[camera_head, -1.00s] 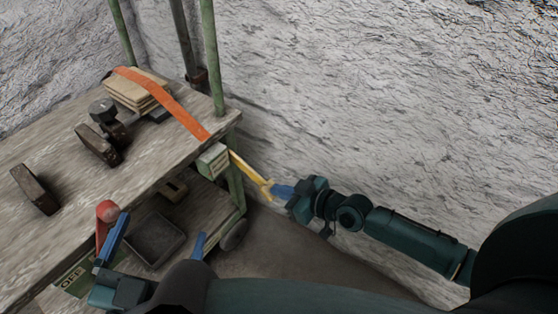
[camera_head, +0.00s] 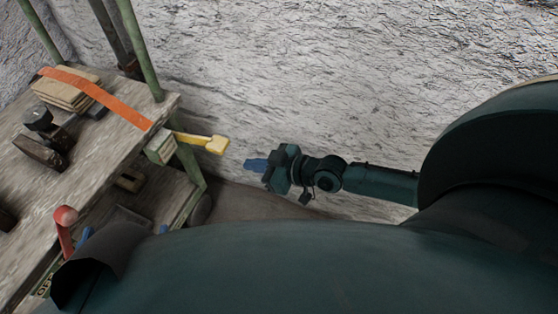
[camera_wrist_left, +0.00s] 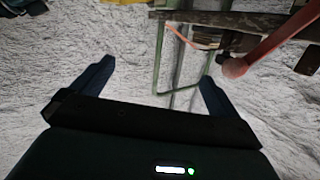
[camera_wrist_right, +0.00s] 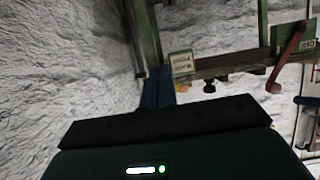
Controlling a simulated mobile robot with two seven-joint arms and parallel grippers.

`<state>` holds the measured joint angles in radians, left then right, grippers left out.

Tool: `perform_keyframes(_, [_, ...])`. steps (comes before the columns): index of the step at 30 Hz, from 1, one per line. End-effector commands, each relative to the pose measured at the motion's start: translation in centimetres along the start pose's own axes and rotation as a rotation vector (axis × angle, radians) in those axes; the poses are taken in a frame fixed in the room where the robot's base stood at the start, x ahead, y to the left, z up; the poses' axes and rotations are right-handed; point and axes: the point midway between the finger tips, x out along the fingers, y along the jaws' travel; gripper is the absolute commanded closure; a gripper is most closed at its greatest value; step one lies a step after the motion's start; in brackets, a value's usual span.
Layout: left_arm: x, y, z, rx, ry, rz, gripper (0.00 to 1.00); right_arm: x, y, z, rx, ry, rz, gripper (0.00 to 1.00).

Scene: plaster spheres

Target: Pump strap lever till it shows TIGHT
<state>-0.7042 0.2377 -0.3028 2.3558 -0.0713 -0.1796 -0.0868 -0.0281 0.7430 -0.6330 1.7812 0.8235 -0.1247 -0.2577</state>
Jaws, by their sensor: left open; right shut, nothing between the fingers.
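The orange strap (camera_head: 104,97) runs over a stack of flat boards (camera_head: 66,90) to the bench's corner. A small pale box (camera_head: 161,147) with a label hangs there; its writing is too small to read. The box also shows in the right wrist view (camera_wrist_right: 181,64). The yellow lever (camera_head: 200,141) sticks out from it to the right, nearly level. My right gripper (camera_head: 256,164) is shut and empty, to the right of and slightly below the lever's end, apart from it. My left gripper (camera_wrist_left: 156,72) is open and empty; in the head view my own arm mostly hides it.
A red lever with a ball knob (camera_head: 66,216) stands at the bench's front, near my left gripper. A dark clamp-like tool (camera_head: 42,140) sits on the bench (camera_head: 92,143). Green posts (camera_head: 141,50) rise at the back. A rough pale wall (camera_head: 330,80) lies behind.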

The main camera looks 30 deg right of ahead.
Motion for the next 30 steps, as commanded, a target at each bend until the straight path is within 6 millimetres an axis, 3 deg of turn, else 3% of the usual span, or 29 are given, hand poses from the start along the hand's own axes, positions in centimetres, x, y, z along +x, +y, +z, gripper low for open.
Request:
perform_keyframes(3, [-0.2,-0.1,-0.2,-0.011,-0.036,0.001,0.0,-2.7,0.0,0.4,-0.002,-0.001,0.0,1.0])
perform_keyframes(9, [-0.3,-0.2,0.0,-0.023,-0.074,0.004,0.0,-5.0,0.1,0.8,-0.001,0.003,0.001,1.0])
perform_keyframes(30, [-0.3,-0.2,0.1,-0.026,-0.082,0.005,0.0,-5.5,0.1,0.9,0.0,0.008,0.002,1.0])
